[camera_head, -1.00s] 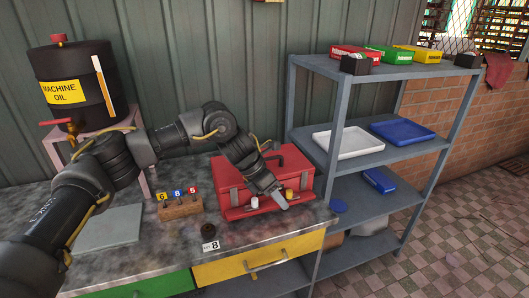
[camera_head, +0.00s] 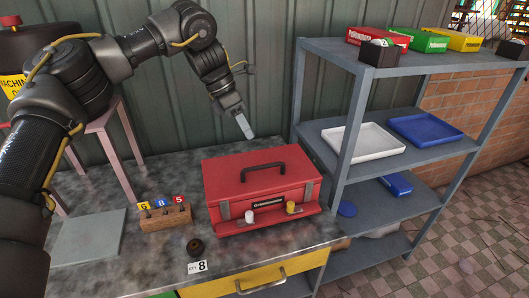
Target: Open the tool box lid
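The red tool box (camera_head: 232,213) stands on the worktop. Its lid (camera_head: 222,180) is down and has a black handle (camera_head: 249,172) on top. A small white piece (camera_head: 249,215) and a small yellow piece (camera_head: 291,207) show at its front, above a red ledge. My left gripper (camera_head: 246,130) is in the air above and behind the box, pointing down, apart from the lid. Its fingers are seen edge-on, so I cannot tell whether they are open; nothing shows in them. My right gripper is not in view.
A wooden block (camera_head: 166,218) with numbered tags, a dark round piece (camera_head: 195,248) and a tag marked 8 (camera_head: 198,266) lie left of the box. A grey shelf (camera_head: 391,171) with trays and boxes stands close on the right. A corrugated wall (camera_head: 268,60) is behind.

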